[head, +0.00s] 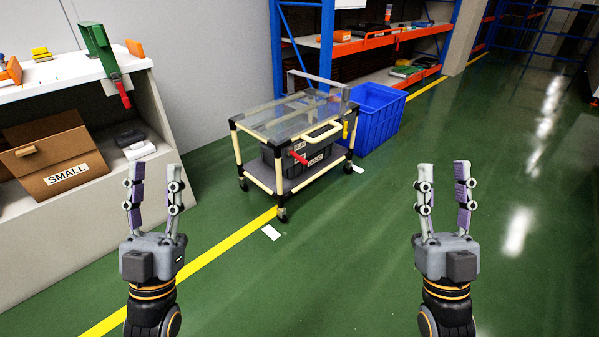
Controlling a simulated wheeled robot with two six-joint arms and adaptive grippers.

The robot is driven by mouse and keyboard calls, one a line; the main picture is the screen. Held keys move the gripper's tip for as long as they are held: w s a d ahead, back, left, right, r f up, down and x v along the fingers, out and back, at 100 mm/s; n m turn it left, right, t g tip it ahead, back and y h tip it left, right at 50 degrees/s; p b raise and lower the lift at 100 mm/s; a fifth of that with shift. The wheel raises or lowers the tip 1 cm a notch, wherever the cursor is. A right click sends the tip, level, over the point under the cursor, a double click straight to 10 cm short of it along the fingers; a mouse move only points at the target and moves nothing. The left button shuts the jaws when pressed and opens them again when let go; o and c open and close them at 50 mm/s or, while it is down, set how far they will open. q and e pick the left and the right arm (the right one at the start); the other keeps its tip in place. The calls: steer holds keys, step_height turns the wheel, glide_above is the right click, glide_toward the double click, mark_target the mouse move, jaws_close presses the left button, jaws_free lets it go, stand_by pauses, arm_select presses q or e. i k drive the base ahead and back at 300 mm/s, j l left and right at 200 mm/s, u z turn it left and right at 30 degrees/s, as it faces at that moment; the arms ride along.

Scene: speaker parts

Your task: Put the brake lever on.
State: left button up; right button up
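A small cart (292,118) with a clear top and cream frame stands on the green floor ahead, left of centre. A red lever (299,158) shows at the cart's near side, below its top; I cannot tell its exact setting. A yellow-cream handle (322,132) is on the cart's right side. My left gripper (155,180) is open and empty, in front of the shelf and left of the cart. My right gripper (443,180) is open and empty, over the floor right of the cart. Neither touches anything.
A black box (318,158) sits on the cart's lower deck. A blue bin (374,118) stands behind it. The floor at right is clear.

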mark_target(301, 159)
steer(key=i+j+u, duration=0.15)
steer(key=i+u, duration=0.6)
steer(key=i, duration=0.25)
steer(key=l, duration=0.05)
